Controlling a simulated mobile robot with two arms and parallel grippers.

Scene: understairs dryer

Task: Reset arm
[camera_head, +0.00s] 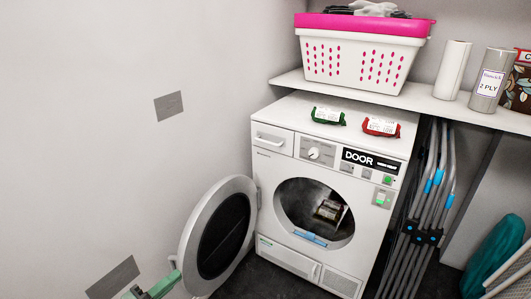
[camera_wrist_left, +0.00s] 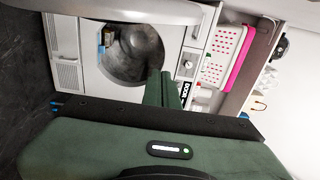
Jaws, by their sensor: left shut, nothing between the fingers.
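My left gripper (camera_head: 155,286) is at the lower left edge of the head view, just left of the dryer's open round door (camera_head: 220,230). In the left wrist view its two green fingers (camera_wrist_left: 163,90) are together, with nothing seen between them. The white dryer (camera_head: 285,145) stands with its drum opening (camera_head: 315,212) uncovered. A small packaged item (camera_head: 330,210) lies inside the drum, and it also shows in the left wrist view (camera_wrist_left: 115,38). My right gripper is in neither view.
A green packet (camera_head: 328,116) and a red packet (camera_head: 381,127) lie on the dryer top. A pink-rimmed white basket (camera_head: 362,50) and paper rolls (camera_head: 452,70) stand on the shelf (camera_head: 430,100). Folded grey poles (camera_head: 428,190) lean right of the dryer. The wall is at left.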

